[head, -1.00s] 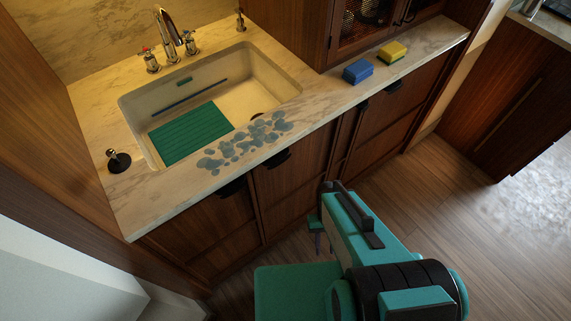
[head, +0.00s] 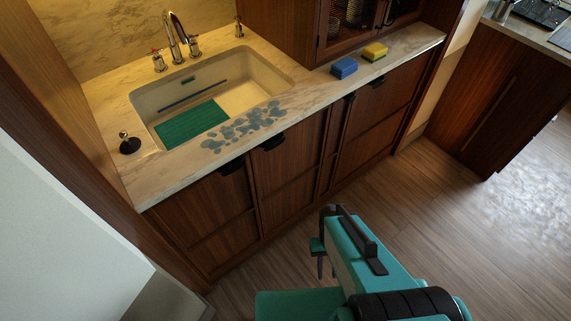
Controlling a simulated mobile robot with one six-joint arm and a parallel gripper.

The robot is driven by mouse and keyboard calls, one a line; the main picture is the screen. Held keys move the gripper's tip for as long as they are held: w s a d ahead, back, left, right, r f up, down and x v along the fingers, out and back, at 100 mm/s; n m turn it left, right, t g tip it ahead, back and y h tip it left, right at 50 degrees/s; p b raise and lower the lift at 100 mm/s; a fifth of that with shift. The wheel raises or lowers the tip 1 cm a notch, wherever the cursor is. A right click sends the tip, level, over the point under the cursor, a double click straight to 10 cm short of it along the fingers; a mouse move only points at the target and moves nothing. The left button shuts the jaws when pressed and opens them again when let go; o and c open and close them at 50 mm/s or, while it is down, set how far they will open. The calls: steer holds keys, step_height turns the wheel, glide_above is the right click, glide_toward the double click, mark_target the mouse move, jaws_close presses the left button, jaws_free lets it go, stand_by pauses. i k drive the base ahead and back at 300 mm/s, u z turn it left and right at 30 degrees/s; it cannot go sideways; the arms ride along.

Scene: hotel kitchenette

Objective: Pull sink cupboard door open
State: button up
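The sink cupboard stands under the counter, with a left wooden door (head: 215,215) and a right wooden door (head: 285,185). Both look closed. A black handle (head: 232,166) sits at the top of the left door and another black handle (head: 272,143) at the top of the right door. My gripper (head: 319,257) is in front of and below the doors in the picture, apart from both handles. Its fingers are small and partly hidden by my arm, so I cannot tell whether they are open or shut.
The sink (head: 215,95) holds a green ribbed mat (head: 192,125). Wet patches (head: 245,127) lie on the counter's front edge. A blue sponge (head: 344,67) and a yellow sponge (head: 374,51) lie to the right. A white panel (head: 60,230) stands at left. The wooden floor (head: 430,230) is clear at right.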

mark_target(287, 167)
steer(key=u, duration=0.05)
steer(key=k, duration=1.7)
steer(key=u, duration=1.3)
steer(key=i, duration=1)
steer(key=z, duration=0.05)
